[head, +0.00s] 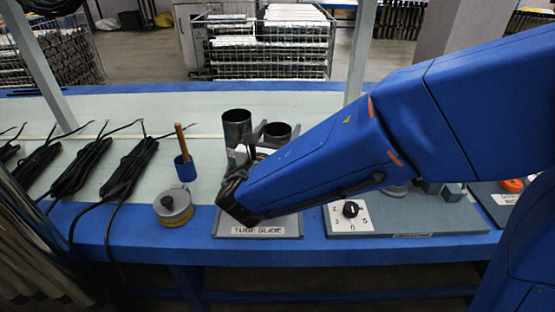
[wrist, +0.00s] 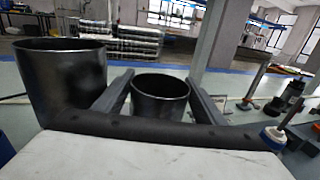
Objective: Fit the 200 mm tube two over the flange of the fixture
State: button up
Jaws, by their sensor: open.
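The left tube (head: 237,128) looks bigger and is at the left in the wrist view (wrist: 65,78). The right tube (head: 278,129) is seen between my fingers in the wrist view (wrist: 160,98). I cannot read which is tube two. My gripper (wrist: 158,92) is open, with one finger on each side of the right tube and gaps visible. It holds nothing. My arm hides the tubes' lower parts and most of the slide, and I cannot make out the flange.
Black cable bundles (head: 82,167) lie further left. A grey plate with a numbered dial (head: 350,211) lies to the right. The pale bench behind is clear.

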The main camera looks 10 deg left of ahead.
jog(key=shift+w+d, duration=0.1)
jog(key=shift+w, duration=1.15)
jog(key=c, duration=1.5)
jog(key=shift+c, duration=0.2)
jog(key=shift+r, duration=0.1)
notch_tip(320, 180, up, 10)
jog(key=shift+f, duration=0.1)
